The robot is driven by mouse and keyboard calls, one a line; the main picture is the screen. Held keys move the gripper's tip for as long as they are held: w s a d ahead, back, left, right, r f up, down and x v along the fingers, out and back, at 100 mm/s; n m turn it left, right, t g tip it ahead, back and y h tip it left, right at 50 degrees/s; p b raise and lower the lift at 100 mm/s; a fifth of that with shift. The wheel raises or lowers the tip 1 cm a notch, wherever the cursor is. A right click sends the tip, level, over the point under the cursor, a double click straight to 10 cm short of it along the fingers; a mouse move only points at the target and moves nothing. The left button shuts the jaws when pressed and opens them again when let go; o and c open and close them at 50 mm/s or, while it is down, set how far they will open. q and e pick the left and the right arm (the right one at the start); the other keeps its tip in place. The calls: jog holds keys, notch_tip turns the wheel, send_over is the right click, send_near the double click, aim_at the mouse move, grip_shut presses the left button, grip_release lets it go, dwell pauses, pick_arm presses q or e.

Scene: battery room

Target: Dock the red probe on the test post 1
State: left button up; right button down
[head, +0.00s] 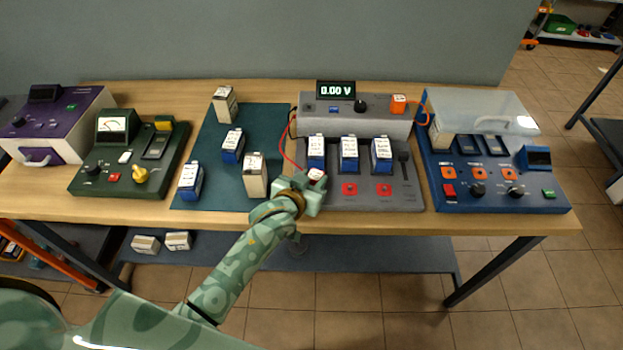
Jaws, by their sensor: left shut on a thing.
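My left gripper (311,186) is at the front left corner of the grey test bench (410,203). It is shut on the red probe (317,174), of which only a small pale and red top shows; a red cable runs up from there to the bench's rear unit. The gripper covers the bench's left front area, so a post under it is hidden, and I cannot tell whether the probe touches one. The display (336,90) reads 0.00 V. My right gripper is not in view.
Several blue and white batteries (349,153) stand on the bench. A teal mat (210,140) with batteries lies left; a blue charger (500,192) stands right. Green (126,175) and purple (60,125) devices are farther left.

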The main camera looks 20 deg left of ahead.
pick_arm(q)
jog(key=shift+p, duration=0.3)
dwell(0.6)
jog(key=shift+p, duration=0.35)
jog(key=shift+f+b, duration=0.45)
jog(key=shift+f, duration=0.2)
jog(key=o, duration=0.7)
